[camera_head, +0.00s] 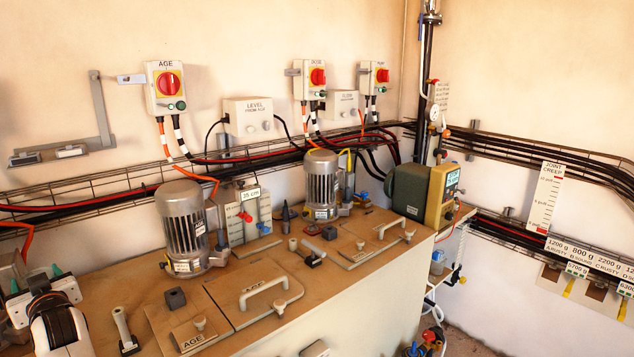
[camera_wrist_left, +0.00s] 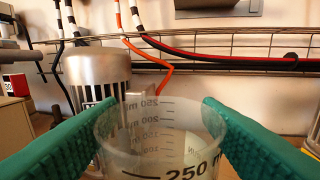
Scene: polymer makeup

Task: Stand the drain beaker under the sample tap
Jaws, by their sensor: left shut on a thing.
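In the left wrist view a clear beaker (camera_wrist_left: 160,150) with a 250 ml scale stands upright between the green finger pads of my left gripper (camera_wrist_left: 162,125), which is shut on it. In the head view my left gripper (camera_head: 37,279) is at the far left edge, over the left end of the tank top; the clear beaker is hard to make out there. My right gripper does not show.
The brown bench top (camera_head: 245,262) carries a large grey motor (camera_head: 186,225), a smaller motor (camera_head: 322,183), handled lids (camera_head: 264,295), and a green-and-yellow pump unit (camera_head: 425,193) at its right end. A wire cable tray (camera_head: 90,190) runs along the wall. Open floor lies right of the bench.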

